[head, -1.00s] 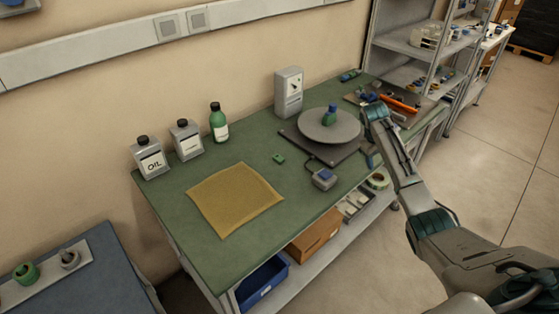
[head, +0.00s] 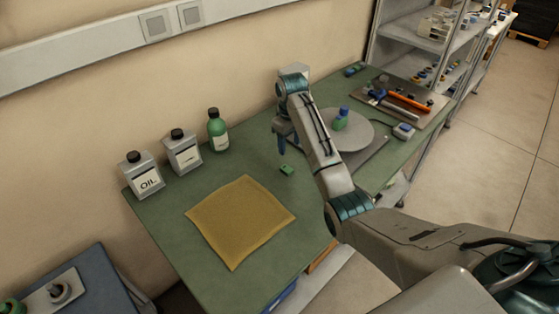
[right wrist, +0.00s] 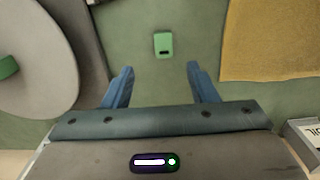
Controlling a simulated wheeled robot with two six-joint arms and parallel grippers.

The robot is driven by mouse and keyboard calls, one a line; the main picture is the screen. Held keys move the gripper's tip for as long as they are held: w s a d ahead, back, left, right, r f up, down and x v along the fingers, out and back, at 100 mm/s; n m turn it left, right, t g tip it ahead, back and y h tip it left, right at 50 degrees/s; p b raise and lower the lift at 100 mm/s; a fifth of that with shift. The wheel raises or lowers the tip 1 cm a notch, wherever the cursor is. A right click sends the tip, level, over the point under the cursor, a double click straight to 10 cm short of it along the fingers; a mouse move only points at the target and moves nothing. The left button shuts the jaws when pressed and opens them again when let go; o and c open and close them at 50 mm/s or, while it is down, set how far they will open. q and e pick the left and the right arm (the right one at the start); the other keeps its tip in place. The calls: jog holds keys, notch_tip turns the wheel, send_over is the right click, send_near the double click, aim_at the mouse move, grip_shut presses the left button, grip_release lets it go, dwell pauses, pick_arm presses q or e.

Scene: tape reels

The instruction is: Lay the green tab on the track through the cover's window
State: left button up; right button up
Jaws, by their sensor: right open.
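The small green tab (head: 287,169) lies flat on the green bench top, between the yellow mat and the round disc. It also shows in the right wrist view (right wrist: 163,43), with a dark slot near one end. My right gripper (head: 282,147) hangs above the bench close to the tab. In the right wrist view its two blue fingers (right wrist: 160,68) are apart and empty, with the tab just ahead of the gap. A grey round disc (head: 358,132) with a green and blue knob (head: 340,120) sits on a dark plate, partly behind my arm. I cannot make out a window or track. My left gripper is out of view.
A yellow mat (head: 240,220) lies left of the tab. Two grey oil cans (head: 146,180) (head: 184,155) and a green bottle (head: 217,133) stand along the wall. A tool board (head: 400,103) and a small grey box (head: 403,131) are at the right. Bare bench surrounds the tab.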

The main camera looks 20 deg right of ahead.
aim_at(287, 169)
jog(key=f, duration=0.2)
jog(key=f+p, duration=0.1)
jog(key=f, duration=0.1)
jog(key=shift+s+a+f, duration=0.1)
jog(key=shift+a+f, duration=0.1)
jog(key=shift+f, duration=0.35)
notch_tip(287, 169, down, 5)
jog(key=p, duration=0.2)
jog(key=shift+a+p, duration=0.15)
jog(key=shift+p, duration=0.2)
jog(key=shift+w+f, duration=0.2)
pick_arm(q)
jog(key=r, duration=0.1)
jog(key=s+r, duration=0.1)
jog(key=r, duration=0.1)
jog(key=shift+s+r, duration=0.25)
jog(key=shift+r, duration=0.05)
pick_arm(e)
jog(key=c, duration=1)
